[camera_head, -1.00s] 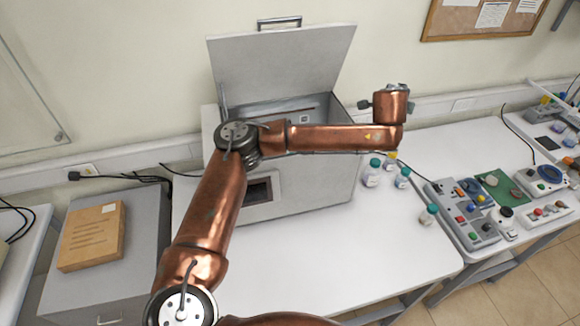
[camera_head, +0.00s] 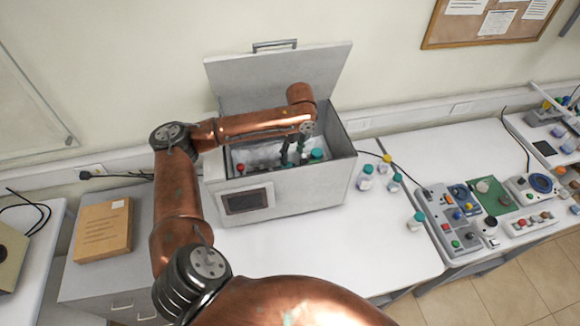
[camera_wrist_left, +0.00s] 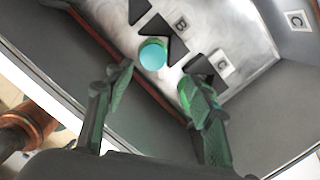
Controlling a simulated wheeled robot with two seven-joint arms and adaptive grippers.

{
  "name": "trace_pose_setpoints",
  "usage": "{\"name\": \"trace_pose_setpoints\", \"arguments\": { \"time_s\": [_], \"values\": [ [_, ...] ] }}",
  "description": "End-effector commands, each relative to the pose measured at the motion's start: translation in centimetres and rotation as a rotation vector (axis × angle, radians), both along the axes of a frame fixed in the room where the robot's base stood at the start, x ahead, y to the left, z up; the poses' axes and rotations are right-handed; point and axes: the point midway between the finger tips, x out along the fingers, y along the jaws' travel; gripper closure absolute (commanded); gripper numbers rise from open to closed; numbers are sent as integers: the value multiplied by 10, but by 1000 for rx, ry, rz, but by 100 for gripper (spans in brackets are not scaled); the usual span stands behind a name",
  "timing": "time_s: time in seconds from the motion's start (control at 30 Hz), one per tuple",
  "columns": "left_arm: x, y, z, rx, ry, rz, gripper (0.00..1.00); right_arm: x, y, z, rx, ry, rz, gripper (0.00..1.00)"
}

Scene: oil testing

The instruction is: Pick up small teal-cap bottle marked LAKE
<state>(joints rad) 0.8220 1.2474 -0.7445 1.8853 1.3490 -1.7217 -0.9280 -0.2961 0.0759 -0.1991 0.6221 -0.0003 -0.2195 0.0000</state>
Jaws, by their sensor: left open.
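My left gripper (camera_head: 293,150) is open and points down into the open grey box. In the left wrist view a teal round cap (camera_wrist_left: 153,54) lies ahead of the two green-tinted fingers (camera_wrist_left: 160,88), roughly between their tips, with no visible contact. In the head view a teal-cap bottle (camera_head: 317,154) stands in the box just right of the fingers. More teal-cap bottles stand on the table right of the box: one near its corner (camera_head: 366,180), one beside it (camera_head: 395,183) and one further forward (camera_head: 416,221). No LAKE marking is readable. My right gripper is not in view.
The grey box (camera_head: 290,200) has its lid (camera_head: 280,75) raised. A red-cap item (camera_head: 240,168) sits inside at left. Control panels (camera_head: 450,220) stand at right. The front of the table is clear.

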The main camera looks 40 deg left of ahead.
Motion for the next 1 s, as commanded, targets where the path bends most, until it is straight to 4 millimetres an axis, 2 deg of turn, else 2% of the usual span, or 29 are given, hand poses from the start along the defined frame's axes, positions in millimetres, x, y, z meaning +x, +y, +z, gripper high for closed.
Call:
{"name": "trace_pose_setpoints", "arguments": {
  "time_s": [0.07,0.3,0.43,0.6,0.87,1.0],
  "values": [
    [-7,6,-9,-1,11,6,51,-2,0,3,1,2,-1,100],
    [-13,15,-34,0,10,18,51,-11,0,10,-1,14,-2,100],
    [-15,18,-53,0,10,17,51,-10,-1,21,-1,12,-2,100],
    [-13,19,-72,-1,5,15,51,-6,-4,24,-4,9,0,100],
    [-12,18,-76,0,4,13,51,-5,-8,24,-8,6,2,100],
    [-11,17,-76,0,4,13,60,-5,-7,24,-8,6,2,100]
  ]
}}
